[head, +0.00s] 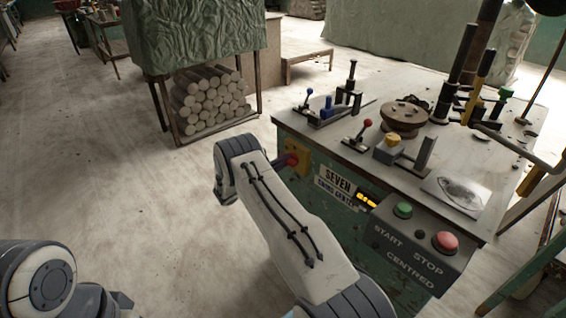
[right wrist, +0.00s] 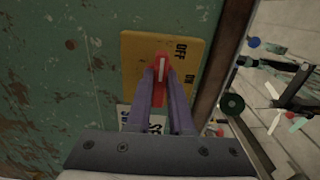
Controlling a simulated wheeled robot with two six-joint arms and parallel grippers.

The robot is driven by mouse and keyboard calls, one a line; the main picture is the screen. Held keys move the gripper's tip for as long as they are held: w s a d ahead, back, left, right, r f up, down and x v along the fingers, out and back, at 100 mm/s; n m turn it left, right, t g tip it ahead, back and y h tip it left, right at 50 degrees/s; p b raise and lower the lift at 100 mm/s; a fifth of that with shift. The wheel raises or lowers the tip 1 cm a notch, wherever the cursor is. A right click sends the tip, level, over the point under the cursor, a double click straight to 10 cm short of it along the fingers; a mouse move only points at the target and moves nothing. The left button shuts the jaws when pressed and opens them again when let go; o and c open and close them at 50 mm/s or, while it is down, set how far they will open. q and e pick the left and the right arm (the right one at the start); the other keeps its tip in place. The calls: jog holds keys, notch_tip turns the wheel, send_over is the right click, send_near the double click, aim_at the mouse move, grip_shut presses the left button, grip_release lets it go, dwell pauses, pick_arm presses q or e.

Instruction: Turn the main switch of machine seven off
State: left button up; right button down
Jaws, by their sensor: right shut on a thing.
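Machine seven (head: 330,215) is a green cabinet with a label reading SEVEN. Its main switch is a red handle (right wrist: 161,72) with a white line, on a yellow plate (right wrist: 132,50) marked OFF and ON. In the head view, the yellow plate (head: 299,149) is on the machine's left side, partly hidden by my arm. My right gripper (right wrist: 162,85) is shut on the red handle, one finger on each side. In the right wrist view the white line stands nearly upright, with OFF to its upper right and ON to its lower right. My left gripper is out of view.
A panel with a green START button (head: 403,209) and a red STOP button (head: 445,241) is on the machine's front. The floor at left is clear.

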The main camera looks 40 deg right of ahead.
jog(key=c, duration=0.8)
grip_release()
jog(key=a, duration=1)
jog(key=shift+s+a, duration=0.3)
jog(key=shift+s, duration=0.15)
